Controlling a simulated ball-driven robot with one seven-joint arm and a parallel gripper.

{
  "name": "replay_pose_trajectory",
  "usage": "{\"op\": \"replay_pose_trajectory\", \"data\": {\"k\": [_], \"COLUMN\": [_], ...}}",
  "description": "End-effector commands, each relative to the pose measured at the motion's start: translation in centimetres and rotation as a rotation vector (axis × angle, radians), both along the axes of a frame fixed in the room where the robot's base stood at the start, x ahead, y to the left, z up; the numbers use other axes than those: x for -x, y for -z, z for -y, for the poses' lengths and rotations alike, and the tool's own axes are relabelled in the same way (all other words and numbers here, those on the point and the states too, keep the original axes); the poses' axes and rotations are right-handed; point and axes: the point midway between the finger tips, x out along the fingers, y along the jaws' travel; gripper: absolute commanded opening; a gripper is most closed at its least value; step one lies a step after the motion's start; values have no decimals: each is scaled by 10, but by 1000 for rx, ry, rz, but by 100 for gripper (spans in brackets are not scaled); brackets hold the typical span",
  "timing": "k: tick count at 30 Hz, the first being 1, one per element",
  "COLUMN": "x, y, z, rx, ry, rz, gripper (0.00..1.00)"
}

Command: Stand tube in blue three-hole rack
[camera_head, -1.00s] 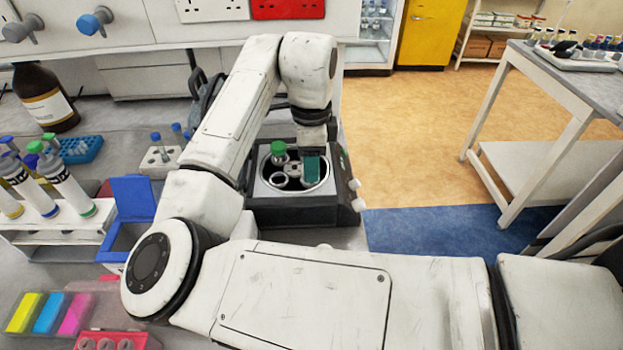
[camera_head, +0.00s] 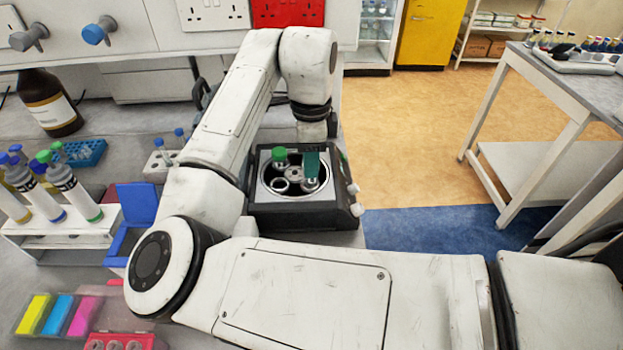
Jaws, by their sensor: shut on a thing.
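My gripper (camera_head: 312,166) is over the right side of the open round rotor in the dark benchtop centrifuge (camera_head: 300,212). One teal finger shows and the rest is hidden by my arm. It is shut on a tube (camera_head: 311,184), of which only a small pale part shows at the rotor. A green-capped tube (camera_head: 279,157) stands in the rotor, left of my gripper. A blue rack (camera_head: 88,150) lies at the back left of the bench. Its holes are too small to count, and I see no clear three-hole blue rack.
A white rack (camera_head: 75,240) with several capped tubes stands at left, beside an open blue box (camera_head: 136,204). A pale block (camera_head: 158,168) with blue-capped tubes and a brown bottle (camera_head: 50,103) stand behind. A red holder (camera_head: 122,343) is at front left. Floor is clear right of the centrifuge.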

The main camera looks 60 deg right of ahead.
Motion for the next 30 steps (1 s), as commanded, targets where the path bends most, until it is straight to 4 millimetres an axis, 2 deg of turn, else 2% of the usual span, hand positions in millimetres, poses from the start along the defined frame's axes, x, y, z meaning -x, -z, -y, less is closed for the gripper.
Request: {"op": "replay_pose_trajectory", "data": {"k": [1,18,30], "x": [0,0,0], "y": [-7,-48,-48], "z": [0,0,0], "rx": [0,0,0], "ry": [1,1,0], "rz": [0,0,0], "gripper": [16,16,16]}}
